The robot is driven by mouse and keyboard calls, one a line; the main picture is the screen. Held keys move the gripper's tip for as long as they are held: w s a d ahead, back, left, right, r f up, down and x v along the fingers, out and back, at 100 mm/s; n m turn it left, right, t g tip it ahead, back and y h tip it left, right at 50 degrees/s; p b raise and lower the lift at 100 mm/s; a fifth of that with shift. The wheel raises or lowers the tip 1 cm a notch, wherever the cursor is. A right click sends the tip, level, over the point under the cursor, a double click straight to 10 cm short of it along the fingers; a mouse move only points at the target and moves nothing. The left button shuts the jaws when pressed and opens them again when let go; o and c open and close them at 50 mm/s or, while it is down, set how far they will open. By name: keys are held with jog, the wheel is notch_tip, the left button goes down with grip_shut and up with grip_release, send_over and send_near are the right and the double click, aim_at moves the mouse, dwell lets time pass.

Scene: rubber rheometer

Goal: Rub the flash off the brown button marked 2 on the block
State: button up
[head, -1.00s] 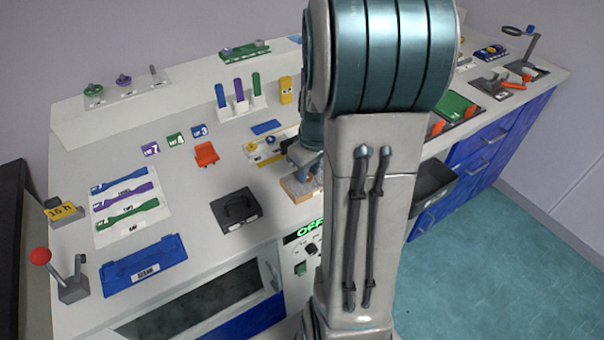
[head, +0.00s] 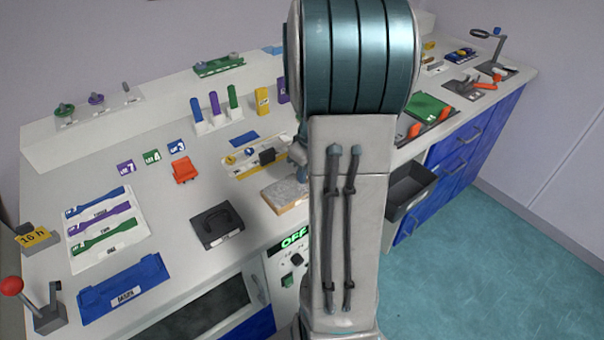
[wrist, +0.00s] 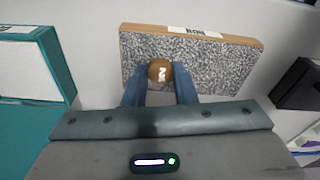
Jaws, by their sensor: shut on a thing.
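The brown button (wrist: 160,70) marked with a white 2 is between the blue fingertips of my gripper (wrist: 158,84) in the wrist view. The gripper is shut on it. The block (wrist: 210,64) has a speckled grey top, a tan wooden edge and a white label on its far side. The button overlaps the near part of the grey face in that view; I cannot tell whether they touch. In the head view the block (head: 288,194) lies at the bench's front edge, partly behind my arm, and the button is not visible. No flash can be made out on the button.
A black handled box (head: 217,226) is left of the block. A yellow-and-white fixture (head: 250,158) lies behind it, and an orange holder (head: 185,170) stands to the left. An open dark drawer (head: 410,190) juts out right of my arm.

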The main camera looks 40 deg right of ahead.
aim_at(278, 195)
jog(key=shift+d+f, duration=0.1)
jog(key=shift+d, duration=0.8)
jog(key=shift+s+a+r+b, duration=0.1)
jog(key=shift+a+b, duration=0.1)
jog(key=shift+a, duration=1.6)
jog(key=shift+a+r+b, duration=0.1)
jog(key=shift+a+b, duration=0.05)
jog(key=shift+a, duration=1.6)
jog(key=shift+s+a+f, duration=0.1)
jog(key=shift+a+f, duration=0.05)
jog(key=shift+a, duration=1.6)
notch_tip(278, 195, up, 7)
jog(key=p, duration=0.4)
jog(key=shift+p, duration=0.4)
jog(key=shift+o, duration=0.4)
jog(key=shift+c, duration=0.4)
